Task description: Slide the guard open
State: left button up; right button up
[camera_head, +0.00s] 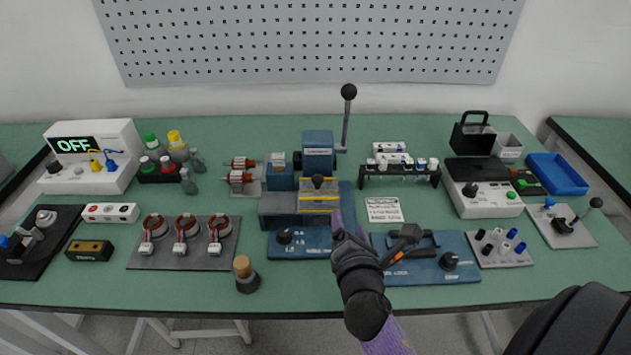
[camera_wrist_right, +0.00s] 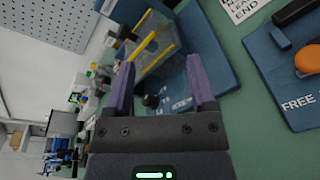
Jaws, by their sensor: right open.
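The guard (camera_head: 319,200) is a clear cover with yellow edges and a black knob (camera_head: 318,182) on top. It sits on the blue test fixture (camera_head: 300,243) at the middle of the bench. The guard also shows in the right wrist view (camera_wrist_right: 155,55), beyond and between the purple fingers. My right gripper (camera_head: 341,222) is at the fixture's right front, just in front of the guard. In the right wrist view its fingers (camera_wrist_right: 160,88) are apart with nothing held between them. My left gripper is not in view.
A tall lever with a black ball (camera_head: 348,92) rises behind the fixture. A blue board with black and orange parts (camera_head: 425,262) lies right of my right gripper. A rack (camera_head: 400,176) stands behind it. Copper-wound rings on a grey plate (camera_head: 182,256) lie left. Green bench shows along the front.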

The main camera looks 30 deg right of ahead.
aim_at(319, 184)
jog(key=w+n+t, duration=0.1)
jog(key=w+n, duration=0.2)
jog(key=w, duration=0.1)
jog(key=w+d+n+t+y, duration=0.1)
jog(key=w+n, duration=0.3)
jog(key=w+r+n+t+y, duration=0.1)
jog(key=w+n, duration=0.2)
jog(key=w, duration=0.1)
jog(key=shift+w+d+r+n, duration=0.1)
jog(key=shift+w+d+n, duration=0.15)
jog(key=shift+n, duration=0.05)
grip_shut()
dwell(0.8)
